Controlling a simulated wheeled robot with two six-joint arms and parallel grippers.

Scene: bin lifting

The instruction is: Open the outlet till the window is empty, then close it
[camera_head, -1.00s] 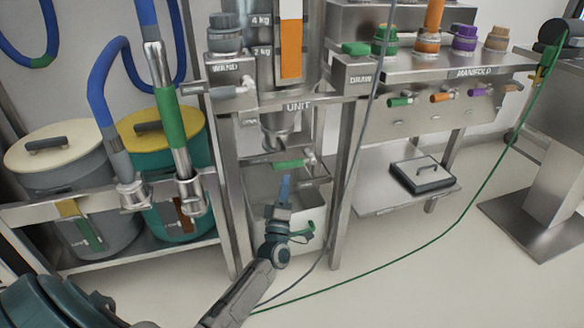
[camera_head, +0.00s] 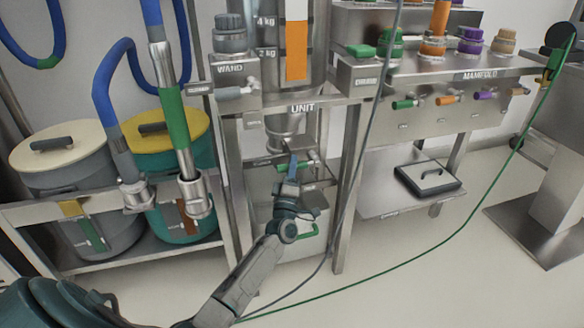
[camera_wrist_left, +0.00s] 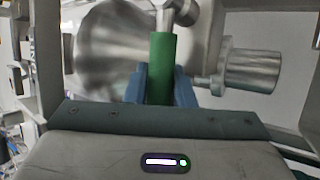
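The unit (camera_head: 302,108) stands in the middle with a tall level window (camera_head: 297,50). Orange fill shows in the window from its bottom up to about the 4 kg mark, with white above. Below it is a metal outlet cone (camera_head: 283,125), which also shows in the left wrist view (camera_wrist_left: 105,45). In the left wrist view the blue fingers (camera_wrist_left: 161,88) lie close against both sides of the green handle (camera_wrist_left: 161,60). My right gripper is not in view.
A pale bin (camera_head: 310,245) with a green handle stands under the unit, partly hidden by my left arm. Lidded drums (camera_head: 65,160) stand on a rack at left. A manifold (camera_head: 455,85) is at right. A green cable (camera_head: 420,255) crosses the clear floor.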

